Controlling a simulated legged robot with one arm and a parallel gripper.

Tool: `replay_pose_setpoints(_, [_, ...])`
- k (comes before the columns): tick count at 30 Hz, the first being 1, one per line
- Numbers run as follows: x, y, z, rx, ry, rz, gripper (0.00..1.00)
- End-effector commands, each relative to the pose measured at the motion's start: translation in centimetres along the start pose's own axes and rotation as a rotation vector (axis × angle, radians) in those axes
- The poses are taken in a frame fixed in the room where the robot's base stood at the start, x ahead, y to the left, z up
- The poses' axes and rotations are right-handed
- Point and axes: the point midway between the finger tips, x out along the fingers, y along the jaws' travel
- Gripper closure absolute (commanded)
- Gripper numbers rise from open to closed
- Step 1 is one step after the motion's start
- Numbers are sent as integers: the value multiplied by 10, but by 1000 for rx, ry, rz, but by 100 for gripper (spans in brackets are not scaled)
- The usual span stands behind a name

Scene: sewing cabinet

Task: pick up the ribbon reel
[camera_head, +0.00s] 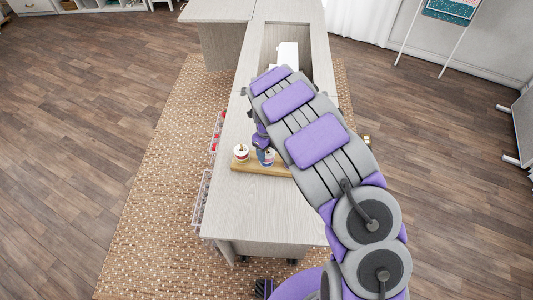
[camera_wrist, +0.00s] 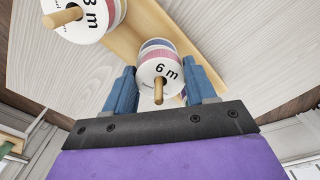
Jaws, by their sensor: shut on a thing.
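A ribbon reel (camera_wrist: 157,72) with white faces, marked "6 m", sits on a wooden peg in the wrist view, with blue and pink ribbon edges showing. My gripper (camera_wrist: 160,85) has its two blue fingers on either side of this reel and is shut on it. In the head view the gripper (camera_head: 262,150) is at the wooden rack, partly hidden by my arm. A second reel (camera_wrist: 88,14), marked with a "3 m"-like label, is on another peg to the left in the wrist view. It also shows in the head view (camera_head: 241,152).
The wooden rack (camera_head: 250,167) lies on the pale cabinet top (camera_head: 270,205). Clear bins with red items (camera_head: 217,130) hang on the cabinet's left side. A white sewing machine (camera_head: 287,54) stands in the recess behind. The front cabinet top is clear.

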Motion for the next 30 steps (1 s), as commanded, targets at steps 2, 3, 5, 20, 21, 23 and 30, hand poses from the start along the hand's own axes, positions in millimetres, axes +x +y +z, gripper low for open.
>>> replay_pose_setpoints(2, [0,0,1,-1,1,-1,73])
replay_pose_setpoints(3, [0,1,1,-1,1,-1,73])
replay_pose_setpoints(5, [-1,1,1,-1,1,-1,73])
replay_pose_setpoints(20, [-75,0,1,0,-3,-2,73])
replay_pose_setpoints(21, [-82,0,1,0,-4,-2,73])
replay_pose_setpoints(23, [-90,-1,1,-1,-4,-2,73])
replay_pose_setpoints(30, [-100,0,1,-1,1,0,73])
